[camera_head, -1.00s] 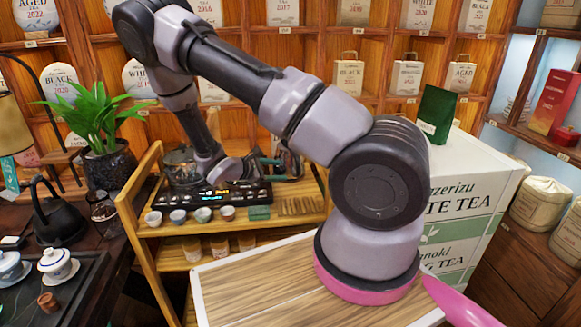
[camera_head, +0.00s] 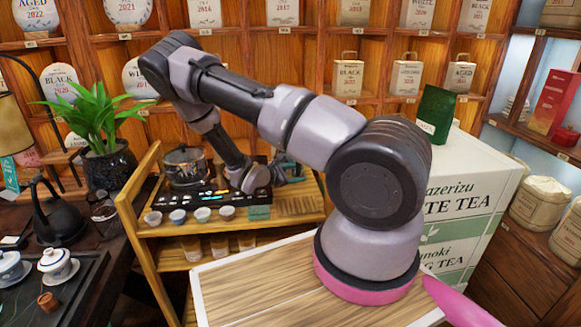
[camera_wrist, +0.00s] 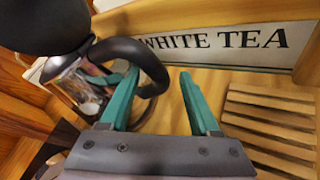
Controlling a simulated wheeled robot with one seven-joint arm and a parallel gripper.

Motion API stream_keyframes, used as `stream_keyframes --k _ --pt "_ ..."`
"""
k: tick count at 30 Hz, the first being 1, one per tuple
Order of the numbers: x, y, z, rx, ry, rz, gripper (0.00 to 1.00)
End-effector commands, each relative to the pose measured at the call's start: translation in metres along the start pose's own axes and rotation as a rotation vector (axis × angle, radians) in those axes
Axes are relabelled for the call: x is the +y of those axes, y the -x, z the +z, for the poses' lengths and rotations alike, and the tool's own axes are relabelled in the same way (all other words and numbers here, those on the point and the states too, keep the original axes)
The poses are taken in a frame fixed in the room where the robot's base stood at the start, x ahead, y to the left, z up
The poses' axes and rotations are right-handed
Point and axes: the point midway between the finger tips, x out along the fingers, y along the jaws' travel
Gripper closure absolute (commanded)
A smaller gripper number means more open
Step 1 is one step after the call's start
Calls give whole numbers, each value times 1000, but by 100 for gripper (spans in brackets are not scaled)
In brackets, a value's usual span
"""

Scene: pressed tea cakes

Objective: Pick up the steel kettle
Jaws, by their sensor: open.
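The steel kettle (camera_wrist: 82,88) is at the left of the wrist view, with a shiny reflective body, a dark rounded top and a black looped handle (camera_wrist: 154,70). My gripper (camera_wrist: 160,78) is open. Its left teal finger reaches inside the handle loop and its right finger is outside it, so the handle's outer side lies between them. I cannot tell whether either finger touches it. In the head view, my gripper is over the back right of the wooden cart, where my arm largely hides the kettle.
The cart (camera_head: 165,226) also holds a glass pot (camera_head: 185,167) and a row of small cups (camera_head: 203,214). A slatted wooden piece (camera_wrist: 268,118) lies right of my gripper. White tea boxes (camera_head: 465,190) stand close on the right. A plant (camera_head: 100,115) stands at left.

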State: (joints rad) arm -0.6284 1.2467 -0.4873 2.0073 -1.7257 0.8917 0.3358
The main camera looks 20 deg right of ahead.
Motion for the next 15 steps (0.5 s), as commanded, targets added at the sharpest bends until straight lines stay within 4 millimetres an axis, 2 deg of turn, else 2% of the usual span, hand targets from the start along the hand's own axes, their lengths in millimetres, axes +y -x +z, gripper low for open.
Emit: stream_keyframes --k 3,9,14,15 --pt "-1 -12 0 0 0 -1 37" --pt "0 -12 0 1 0 0 37" --pt "0 -12 0 1 0 0 98" --pt "0 -12 0 1 0 0 100"
